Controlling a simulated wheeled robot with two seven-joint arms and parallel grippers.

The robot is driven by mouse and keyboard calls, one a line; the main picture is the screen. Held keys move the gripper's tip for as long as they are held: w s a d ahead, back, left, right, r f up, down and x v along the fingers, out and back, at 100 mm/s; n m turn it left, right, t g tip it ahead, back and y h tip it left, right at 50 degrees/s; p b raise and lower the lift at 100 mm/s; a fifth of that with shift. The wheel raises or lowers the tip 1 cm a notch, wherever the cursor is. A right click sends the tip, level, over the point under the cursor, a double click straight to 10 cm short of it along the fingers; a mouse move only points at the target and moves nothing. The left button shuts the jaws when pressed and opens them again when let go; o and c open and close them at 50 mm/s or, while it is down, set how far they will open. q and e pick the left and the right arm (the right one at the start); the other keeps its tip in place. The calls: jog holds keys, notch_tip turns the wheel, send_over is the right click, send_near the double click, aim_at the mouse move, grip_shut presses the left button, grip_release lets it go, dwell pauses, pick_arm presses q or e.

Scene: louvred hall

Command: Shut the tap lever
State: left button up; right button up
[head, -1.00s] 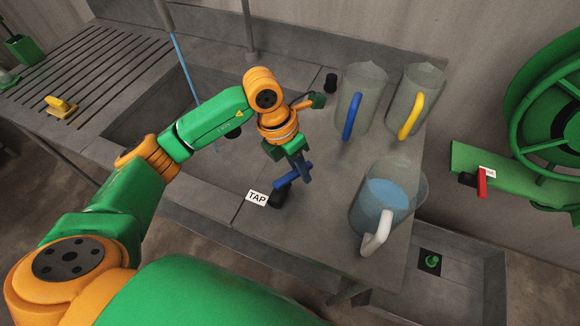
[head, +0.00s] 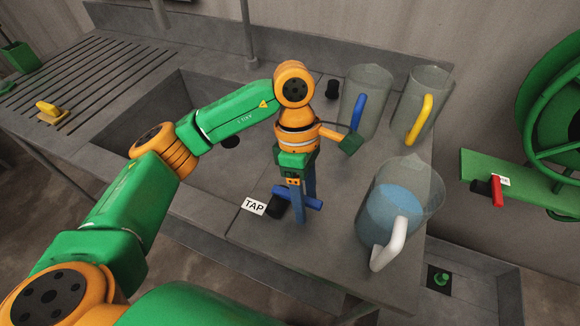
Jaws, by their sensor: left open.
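The tap is a black block (head: 277,209) beside a white TAP label (head: 254,205) on the counter's front part. Its blue lever (head: 316,204) points to the right and slightly toward the front edge. My left gripper (head: 304,203) points down over the lever, its blue fingers on either side of the bar. It is open; whether a finger touches the lever I cannot tell. The grey spout (head: 160,14) over the sink shows no water stream. My right gripper is not in view.
A jug of water with a white handle (head: 388,245) stands close right of the tap. Jugs with a blue handle (head: 356,111) and a yellow handle (head: 419,119) stand behind. A red lever (head: 497,191) sits on a green plate at right. The sink (head: 215,165) lies left.

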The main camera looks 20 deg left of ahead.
pick_arm(q)
jog(key=p+v, duration=0.1)
jog(key=v, duration=0.1)
jog(key=p+v, duration=0.2)
jog(key=d+p+v, duration=0.1)
jog(key=p+v, duration=0.1)
jog(key=v, duration=0.1)
jog(key=shift+s+a+r, duration=0.1)
jog(key=shift+s+r, duration=0.15)
jog(key=shift+s, duration=0.1)
jog(key=shift+f, duration=0.15)
jog(key=v, duration=0.7)
